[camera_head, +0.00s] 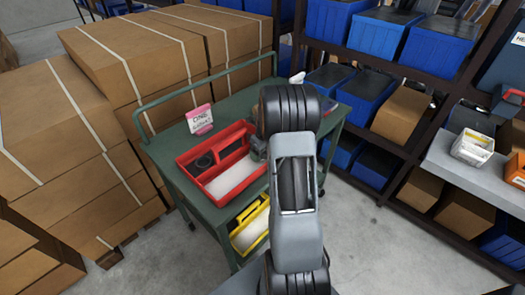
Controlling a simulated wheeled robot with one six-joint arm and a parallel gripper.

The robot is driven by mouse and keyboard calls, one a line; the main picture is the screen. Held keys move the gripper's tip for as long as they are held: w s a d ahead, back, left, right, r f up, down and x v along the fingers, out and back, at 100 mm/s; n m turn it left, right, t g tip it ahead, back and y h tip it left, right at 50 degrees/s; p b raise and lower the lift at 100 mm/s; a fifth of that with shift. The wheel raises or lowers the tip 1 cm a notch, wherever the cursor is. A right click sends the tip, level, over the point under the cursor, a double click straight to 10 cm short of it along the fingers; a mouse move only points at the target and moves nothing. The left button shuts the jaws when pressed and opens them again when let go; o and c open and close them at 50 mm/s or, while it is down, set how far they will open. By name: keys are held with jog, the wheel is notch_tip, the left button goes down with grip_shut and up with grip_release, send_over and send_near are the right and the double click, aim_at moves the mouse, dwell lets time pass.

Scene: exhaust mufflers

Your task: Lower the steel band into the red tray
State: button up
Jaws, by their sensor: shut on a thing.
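The red tray (222,197) sits on top of the green cart, left of my arm. It has a raised divider, a pale floor and dark round items in its far-left part. My gripper (257,150) shows only as a small grey part at the tray's right edge, mostly hidden behind my arm. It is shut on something. I cannot make out the steel band itself; the gripper and arm cover that spot.
The green cart (188,190) has a raised rail and a pink-and-white sign (200,120) at its back. A yellow tray (250,230) is on the lower shelf. Cardboard boxes (60,130) crowd the left; racks of blue bins (435,45) stand right.

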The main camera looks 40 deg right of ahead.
jog(key=o, duration=0.8)
jog(key=shift+r, duration=0.1)
notch_tip(320, 180, up, 14)
jog(key=s, duration=0.1)
jog(key=shift+s+d+f, duration=0.15)
jog(key=shift+s+f, duration=0.1)
jog(key=shift+s, duration=0.1)
